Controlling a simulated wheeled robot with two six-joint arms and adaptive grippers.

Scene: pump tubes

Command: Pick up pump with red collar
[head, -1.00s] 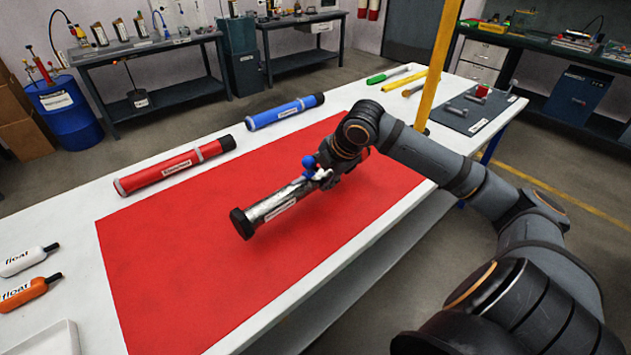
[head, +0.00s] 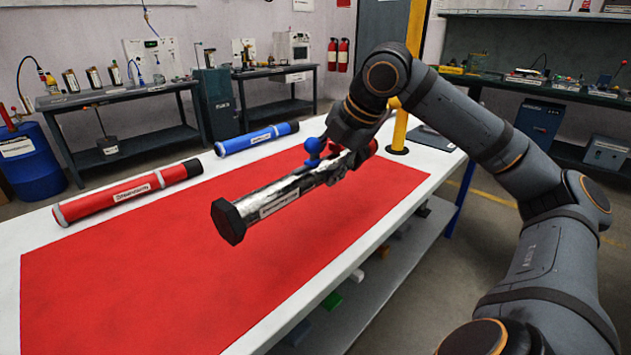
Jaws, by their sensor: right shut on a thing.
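A silver tube-shaped pump (head: 280,198) with a black hexagonal end cap, a white label and a blue ball-shaped knob is in the head view. A red part shows at its far end, by my gripper. My right gripper (head: 340,165) is shut on the pump near that far end, and its fingers partly hide the tube there. The pump is held above the red mat (head: 130,285), tilted with the black cap toward the near left. My left gripper is not in view.
A red tube (head: 125,194) with a black end and a blue tube (head: 257,139) lie on the white table behind the mat. A yellow post (head: 416,50) stands at the far right end of the table. The mat's left part is bare.

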